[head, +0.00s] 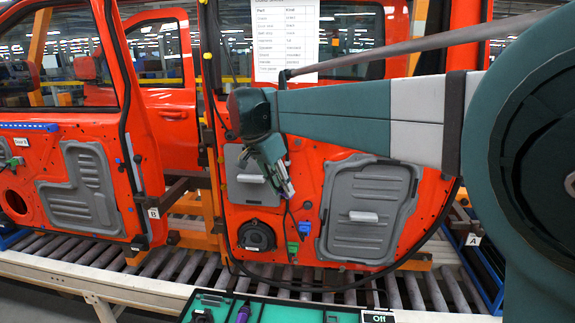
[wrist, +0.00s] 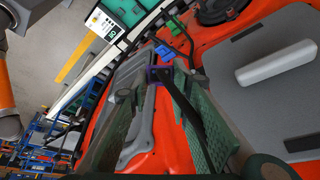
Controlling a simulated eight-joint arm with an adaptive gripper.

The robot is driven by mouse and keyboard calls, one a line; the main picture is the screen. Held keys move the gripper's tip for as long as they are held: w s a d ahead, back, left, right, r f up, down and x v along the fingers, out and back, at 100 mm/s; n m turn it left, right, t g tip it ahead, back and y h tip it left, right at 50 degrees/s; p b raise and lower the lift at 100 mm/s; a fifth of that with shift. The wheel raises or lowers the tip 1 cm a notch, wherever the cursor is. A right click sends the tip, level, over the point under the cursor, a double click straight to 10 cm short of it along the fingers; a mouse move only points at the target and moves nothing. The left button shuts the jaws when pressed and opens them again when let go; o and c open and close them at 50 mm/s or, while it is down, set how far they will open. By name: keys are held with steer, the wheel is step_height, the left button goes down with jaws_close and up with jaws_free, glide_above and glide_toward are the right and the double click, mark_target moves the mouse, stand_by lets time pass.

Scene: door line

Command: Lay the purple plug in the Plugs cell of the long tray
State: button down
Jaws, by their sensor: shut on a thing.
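The purple plug (wrist: 158,75) is between my fingertips in the wrist view, with a black cable running back from it between the fingers. My gripper (head: 287,189) is shut on it in front of the orange door, with a little purple showing at the tips. The long tray (head: 290,314) is a green and dark tray cut off by the bottom edge of the head view; part of a green tray also shows at the top of the wrist view (wrist: 122,14). I cannot read which cell is Plugs.
A round black speaker (head: 257,236) and grey panels are on the door. A purple-handled thing (head: 243,312) lies at the tray. Rollers (head: 340,285) run between door and tray.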

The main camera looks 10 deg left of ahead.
steer(key=d+f+m+g+y+b, duration=0.1)
steer(key=d+f, duration=0.6)
steer(key=f, duration=0.9)
steer(key=s+d+f+m+g+y+b, duration=0.1)
steer(key=d+f, duration=0.6)
steer(key=f, duration=1)
steer(key=d+f+m+g+y+b, duration=0.3)
steer(key=d+f+b, duration=0.4)
steer(key=f, duration=1)
steer(key=shift+s+d+f+m+y, duration=0.2)
steer(key=shift+m+y, duration=0.6)
steer(key=shift+y, duration=0.6)
steer(key=shift+f, duration=0.1)
steer(key=shift+a+f+b, duration=0.1)
steer(key=shift+f+b, duration=1.75)
steer(key=shift+f, duration=2)
steer(key=shift+s+f+b, duration=0.1)
steer(key=shift+f+b, duration=0.35)
steer(key=shift+f, duration=0.15)
steer(key=c, duration=2)
jaws_free()
steer(key=shift+f, duration=0.15)
steer(key=shift+c, duration=0.2)
